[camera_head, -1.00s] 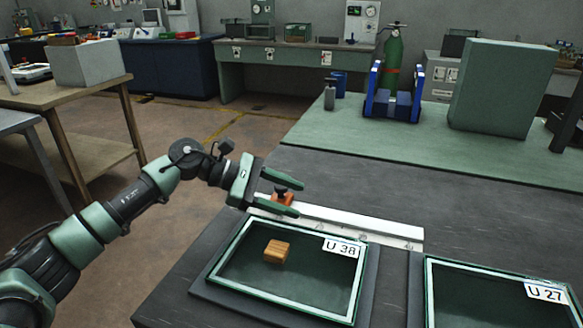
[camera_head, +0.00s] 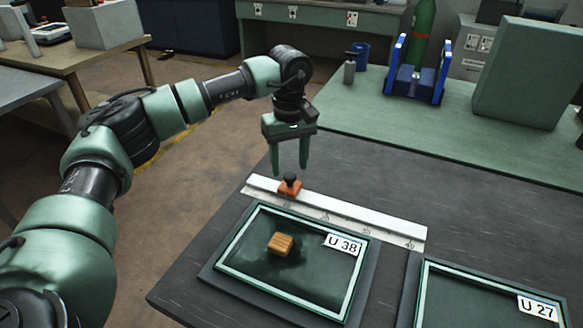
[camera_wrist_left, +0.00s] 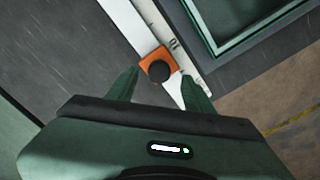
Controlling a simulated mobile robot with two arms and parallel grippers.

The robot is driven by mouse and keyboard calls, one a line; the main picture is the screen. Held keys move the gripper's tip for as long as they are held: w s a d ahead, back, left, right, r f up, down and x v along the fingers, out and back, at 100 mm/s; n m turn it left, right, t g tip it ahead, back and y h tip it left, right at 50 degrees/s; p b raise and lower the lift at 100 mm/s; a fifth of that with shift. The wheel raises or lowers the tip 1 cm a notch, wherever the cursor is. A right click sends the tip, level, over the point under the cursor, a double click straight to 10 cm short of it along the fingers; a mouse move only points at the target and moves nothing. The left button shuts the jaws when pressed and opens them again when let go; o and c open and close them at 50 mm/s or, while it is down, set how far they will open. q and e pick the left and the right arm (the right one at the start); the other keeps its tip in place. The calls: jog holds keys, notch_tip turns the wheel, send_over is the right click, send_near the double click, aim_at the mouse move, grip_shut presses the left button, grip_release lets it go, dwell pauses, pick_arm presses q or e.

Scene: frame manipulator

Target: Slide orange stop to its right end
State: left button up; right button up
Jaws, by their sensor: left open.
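The orange stop (camera_head: 290,189) has a black knob on top and sits on the white ruler rail (camera_head: 340,211), near the rail's left end. My left gripper (camera_head: 289,172) points down above the stop, open, with its fingertips just above and behind the knob. In the left wrist view the orange stop (camera_wrist_left: 160,68) with its round black knob (camera_wrist_left: 158,72) lies just beyond and between the open fingertips (camera_wrist_left: 158,80). The rail's marked scale shows beside it. My right gripper is in no view.
A framed tray labelled U 38 (camera_head: 230,272) holding a wooden block (camera_head: 280,244) lies directly in front of the rail. A second tray, U 27 (camera_head: 424,290), is at the lower right. The rail right of the stop is clear. Blue stand (camera_head: 416,85) stands farther back.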

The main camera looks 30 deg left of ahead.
aim_at(290, 183)
pick_arm(q)
jog(key=shift+f, duration=1.4)
grip_shut()
dwell(0.4)
